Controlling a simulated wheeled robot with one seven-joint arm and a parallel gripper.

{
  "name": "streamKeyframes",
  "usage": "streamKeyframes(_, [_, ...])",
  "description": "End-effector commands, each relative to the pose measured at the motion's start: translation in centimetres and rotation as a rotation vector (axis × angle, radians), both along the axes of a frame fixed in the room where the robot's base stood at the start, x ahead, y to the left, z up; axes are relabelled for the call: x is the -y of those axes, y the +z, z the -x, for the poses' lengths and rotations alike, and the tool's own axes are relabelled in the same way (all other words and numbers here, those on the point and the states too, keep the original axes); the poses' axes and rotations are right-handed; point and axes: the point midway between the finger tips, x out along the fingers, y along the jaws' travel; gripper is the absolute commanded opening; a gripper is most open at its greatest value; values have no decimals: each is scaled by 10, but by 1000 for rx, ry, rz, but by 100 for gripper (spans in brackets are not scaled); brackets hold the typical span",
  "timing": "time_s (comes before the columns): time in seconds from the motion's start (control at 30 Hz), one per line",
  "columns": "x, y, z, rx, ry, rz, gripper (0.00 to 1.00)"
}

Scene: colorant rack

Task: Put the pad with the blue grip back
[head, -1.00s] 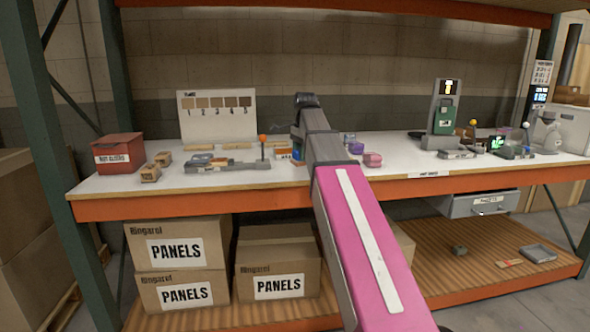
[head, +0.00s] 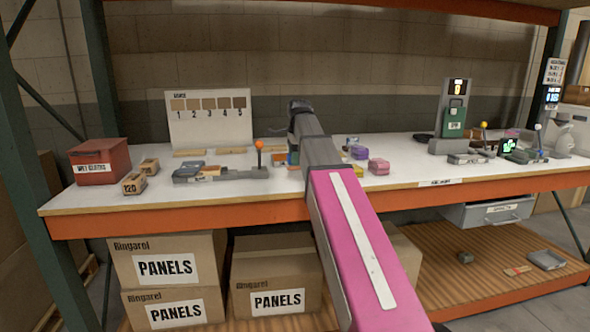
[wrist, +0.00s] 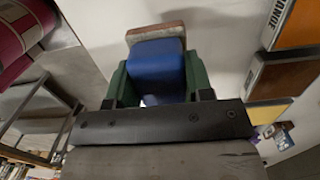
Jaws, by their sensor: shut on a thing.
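In the wrist view, the pad with the blue grip (wrist: 157,72) is between the two green-faced fingers of my gripper (wrist: 156,80). The gripper is shut on the blue part. A brown pad face (wrist: 155,32) shows beyond the blue grip, at the far end. In the head view my grey and magenta arm reaches over the workbench (head: 240,197) and hides most of the gripper and the pad. I cannot tell how far the pad is from the surface below it.
In the wrist view, an orange block (wrist: 298,25), a brown block (wrist: 285,73) and a yellow one (wrist: 268,113) line the right side. In the head view, a red bin (head: 98,160), a numbered swatch board (head: 210,130), a grey tool with an orange knob (head: 225,174) and a purple block (head: 379,166) stand on the bench.

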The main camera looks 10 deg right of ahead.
Motion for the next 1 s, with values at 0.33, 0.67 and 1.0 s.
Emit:
streamKeyframes(0.33, [0, -38, 1, -1, 1, 0, 21])
streamKeyframes(0.67, [0, -41, 0, 0, 1, 0, 21])
streamKeyframes(1.0, [0, -43, 0, 0, 1, 0, 73])
